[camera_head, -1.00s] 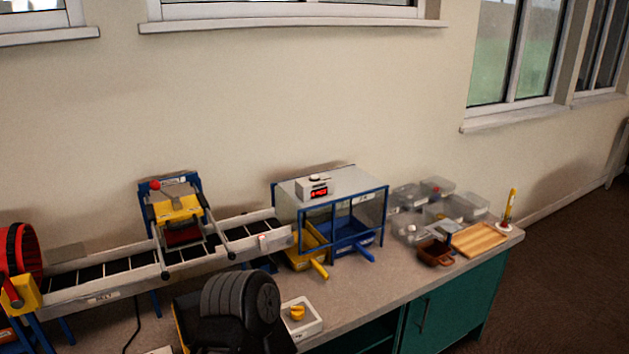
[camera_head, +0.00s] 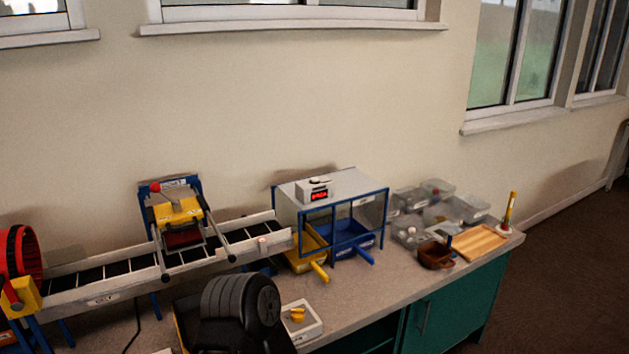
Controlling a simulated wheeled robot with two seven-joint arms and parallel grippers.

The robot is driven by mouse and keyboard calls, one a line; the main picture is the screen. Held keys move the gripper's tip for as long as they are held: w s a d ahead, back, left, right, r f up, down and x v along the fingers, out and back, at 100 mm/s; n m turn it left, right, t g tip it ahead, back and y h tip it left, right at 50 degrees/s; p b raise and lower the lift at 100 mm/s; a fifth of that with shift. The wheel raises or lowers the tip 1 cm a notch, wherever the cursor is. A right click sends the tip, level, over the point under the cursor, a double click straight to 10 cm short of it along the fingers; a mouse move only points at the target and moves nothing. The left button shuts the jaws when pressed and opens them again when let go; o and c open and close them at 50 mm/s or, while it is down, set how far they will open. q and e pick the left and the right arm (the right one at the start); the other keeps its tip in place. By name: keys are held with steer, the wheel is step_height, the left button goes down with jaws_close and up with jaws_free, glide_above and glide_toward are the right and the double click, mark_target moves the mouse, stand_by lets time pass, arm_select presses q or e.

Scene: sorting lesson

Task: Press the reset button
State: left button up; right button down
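A small grey counter box (camera_head: 314,190) with a red lit display stands on the clear-topped, blue-framed sorting case (camera_head: 345,184). A round white cap with a dark rim (camera_head: 318,181) sits on top of the box; it looks like a button, but I cannot read any label. A white box (camera_head: 306,330) with a yellow knob (camera_head: 297,315) lies at the bench's front edge. I cannot tell from the markings which control is the reset button.
A conveyor (camera_head: 110,284) runs from the red drum (camera_head: 22,256) to the case, under a blue-and-yellow gate (camera_head: 178,212). A yellow bin (camera_head: 305,262) and a blue bin (camera_head: 350,245) sit in the case. Clear tubs (camera_head: 467,208) and a wooden tray (camera_head: 479,243) stand right.

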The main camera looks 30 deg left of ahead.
arm_select(q)
jaws_close()
stand_by(0.7)
stand_by(1.1)
